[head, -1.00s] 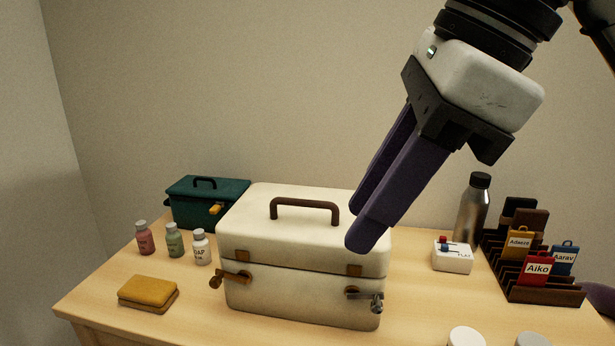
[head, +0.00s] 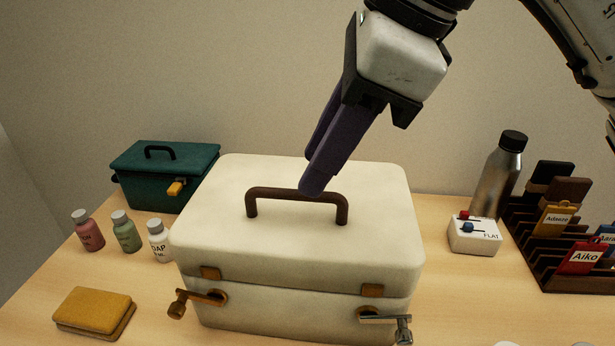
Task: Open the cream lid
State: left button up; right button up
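The cream case (head: 290,310) stands on the table with its cream lid (head: 385,220) down. A dark brown handle (head: 262,194) stands up on top of the lid. A brass latch (head: 215,298) at the front left and a silver latch (head: 385,318) at the front right stick outward below the small brown lid plates. My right gripper (head: 311,173) points down at the handle with two purple fingers, which look apart with nothing between them. The nearer fingertip overlaps the handle's bar in the picture; contact cannot be told. My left gripper is not in view.
At right are a white switch box (head: 475,236), a metal bottle (head: 500,175) and a dark rack (head: 560,280) with tags.

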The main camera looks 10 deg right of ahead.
aim_at(301, 200)
jog(key=shift+x, duration=1.9)
grip_shut()
jog(key=shift+r, duration=0.1)
